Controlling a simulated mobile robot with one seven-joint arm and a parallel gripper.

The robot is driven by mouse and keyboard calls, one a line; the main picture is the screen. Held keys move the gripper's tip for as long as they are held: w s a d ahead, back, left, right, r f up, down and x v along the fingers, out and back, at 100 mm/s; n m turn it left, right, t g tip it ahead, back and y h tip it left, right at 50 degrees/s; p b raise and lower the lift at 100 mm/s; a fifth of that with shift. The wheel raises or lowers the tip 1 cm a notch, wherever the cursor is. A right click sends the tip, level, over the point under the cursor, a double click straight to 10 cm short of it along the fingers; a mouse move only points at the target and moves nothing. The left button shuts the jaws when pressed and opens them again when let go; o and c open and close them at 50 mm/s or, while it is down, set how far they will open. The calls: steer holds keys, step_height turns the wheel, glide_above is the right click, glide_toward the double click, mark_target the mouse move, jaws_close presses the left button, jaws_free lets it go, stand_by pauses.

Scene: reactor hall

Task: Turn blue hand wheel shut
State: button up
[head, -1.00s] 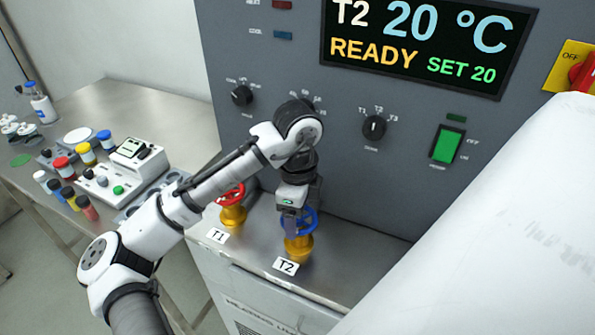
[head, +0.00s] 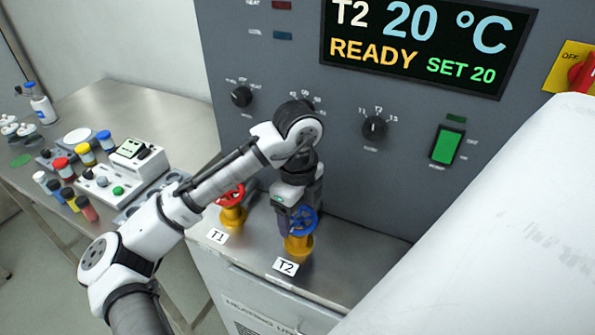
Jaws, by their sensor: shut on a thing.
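The blue hand wheel (head: 304,219) sits on a yellow valve body (head: 299,244) behind the T2 label (head: 286,266) on the steel ledge. My gripper (head: 289,214) points down at the wheel and is shut on its left side. The fingers and part of the rim are hidden by the gripper body, so the exact grip on the rim is hard to see.
A red hand wheel (head: 231,194) on a yellow valve stands close to the left, behind the T1 label (head: 217,236). The grey control panel (head: 340,160) rises right behind. The ledge right of the blue wheel is clear.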

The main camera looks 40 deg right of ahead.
mark_target(298, 216)
steer(key=o, duration=1)
steer(key=shift+r, duration=0.1)
step_height(298, 216, up, 14)
steer(key=shift+f+b, duration=0.15)
steer(key=shift+b, duration=0.8)
steer(key=shift+f, duration=0.1)
